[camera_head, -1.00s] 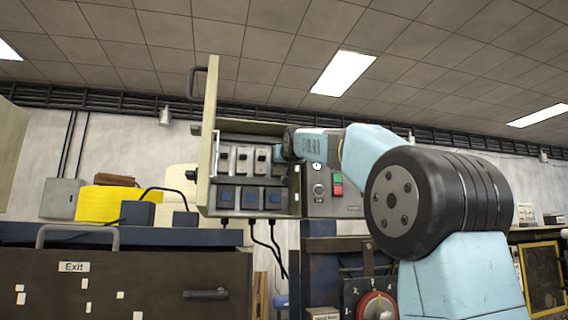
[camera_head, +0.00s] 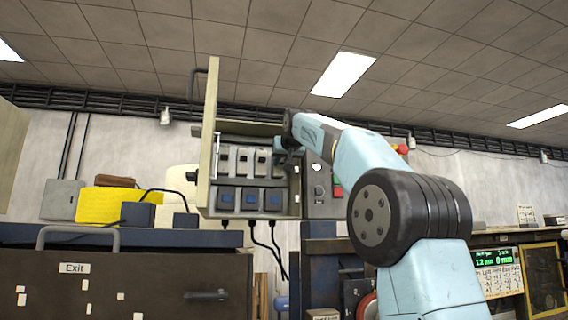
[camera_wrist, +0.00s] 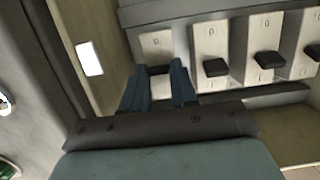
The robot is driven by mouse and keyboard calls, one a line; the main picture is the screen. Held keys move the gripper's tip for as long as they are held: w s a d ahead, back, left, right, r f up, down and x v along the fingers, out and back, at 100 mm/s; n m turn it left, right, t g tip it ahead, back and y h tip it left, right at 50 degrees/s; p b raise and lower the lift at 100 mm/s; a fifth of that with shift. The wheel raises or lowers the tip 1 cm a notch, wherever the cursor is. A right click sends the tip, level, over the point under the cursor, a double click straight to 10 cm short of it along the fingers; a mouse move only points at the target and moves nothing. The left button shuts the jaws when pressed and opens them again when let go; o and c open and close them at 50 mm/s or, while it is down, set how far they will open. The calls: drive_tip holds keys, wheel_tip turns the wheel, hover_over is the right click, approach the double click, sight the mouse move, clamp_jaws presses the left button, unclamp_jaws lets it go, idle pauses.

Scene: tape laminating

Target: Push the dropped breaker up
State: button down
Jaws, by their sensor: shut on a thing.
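A row of pale breakers (camera_head: 242,161) with dark levers sits in the open electrical cabinet. In the wrist view, the leftmost breaker (camera_wrist: 155,43) is between and behind the fingertips of my gripper (camera_wrist: 159,77). Its dark lever (camera_wrist: 158,70) shows between the two blue fingers, and the fingers are closed in on it. The other breakers (camera_wrist: 209,36) stand to the right with their levers sticking out. In the head view, my gripper (camera_head: 291,158) is at the right end of the row and hides that breaker. I cannot tell clearly which lever is down.
The cabinet door (camera_head: 208,125) stands open at the left of the breakers. Blue-faced switches (camera_head: 250,200) sit in a row below. A grey control box (camera_head: 318,190) with buttons is close at the right. In the wrist view, a beige side wall (camera_wrist: 92,50) is close left of the fingers.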

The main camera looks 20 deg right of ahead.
drive_tip(key=shift+w+r+g, duration=0.1)
drive_tip(key=shift+r+g, duration=0.15)
drive_tip(key=shift+g, duration=0.25)
drive_tip(key=c, duration=0.9)
unclamp_jaws()
drive_tip(key=v, duration=1.3)
drive_tip(key=shift+s+r, duration=0.25)
drive_tip(key=shift+s, duration=0.05)
drive_tip(key=shift+c, duration=0.2)
